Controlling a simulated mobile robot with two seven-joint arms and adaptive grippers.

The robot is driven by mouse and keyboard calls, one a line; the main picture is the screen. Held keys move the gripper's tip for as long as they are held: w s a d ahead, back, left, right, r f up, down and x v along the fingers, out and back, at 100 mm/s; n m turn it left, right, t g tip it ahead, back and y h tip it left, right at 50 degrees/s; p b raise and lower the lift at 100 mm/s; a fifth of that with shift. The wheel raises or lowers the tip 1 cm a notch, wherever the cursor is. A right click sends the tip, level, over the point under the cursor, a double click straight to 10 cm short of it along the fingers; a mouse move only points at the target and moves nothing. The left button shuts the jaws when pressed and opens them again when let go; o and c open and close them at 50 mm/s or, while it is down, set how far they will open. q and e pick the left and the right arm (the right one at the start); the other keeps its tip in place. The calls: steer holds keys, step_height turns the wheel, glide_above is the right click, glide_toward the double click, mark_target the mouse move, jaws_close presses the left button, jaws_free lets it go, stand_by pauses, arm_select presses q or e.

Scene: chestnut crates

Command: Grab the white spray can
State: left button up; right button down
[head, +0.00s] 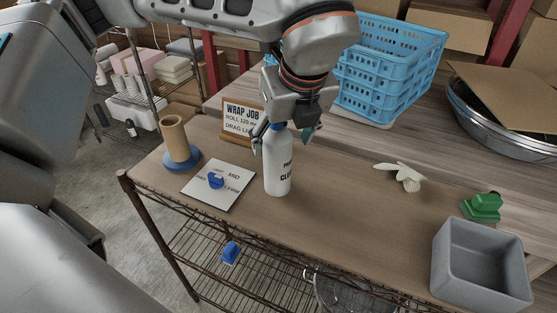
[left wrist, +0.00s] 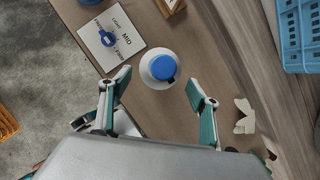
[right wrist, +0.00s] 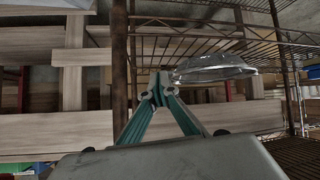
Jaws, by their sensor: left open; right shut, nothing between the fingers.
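The white spray can (head: 277,168) stands upright on the wooden table, with dark lettering on its side and a blue top. In the left wrist view its blue cap (left wrist: 163,66) shows from above, ahead of the fingertips. My left gripper (head: 285,138) is open above and around the top of the can in the head view. In the left wrist view the left gripper (left wrist: 165,88) has its fingers apart, with nothing held between them. My right gripper (right wrist: 158,82) is shut and empty, facing wire shelving; it does not show in the head view.
A white card (head: 236,192) with a blue piece, a cardboard roll (head: 176,138) on a blue base and a wooden sign (head: 240,115) are near the can. A blue crate (head: 385,80) stands behind. A grey bin (head: 450,281) and a green object (head: 484,207) are at right.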

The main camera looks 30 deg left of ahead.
arm_select(q)
steer(key=x, duration=0.4)
steer(key=shift+a, duration=0.35)
steer(key=shift+w+f, duration=0.2)
steer(key=shift+f, duration=0.15)
steer(key=c, duration=1.5)
steer(key=shift+r, duration=0.1)
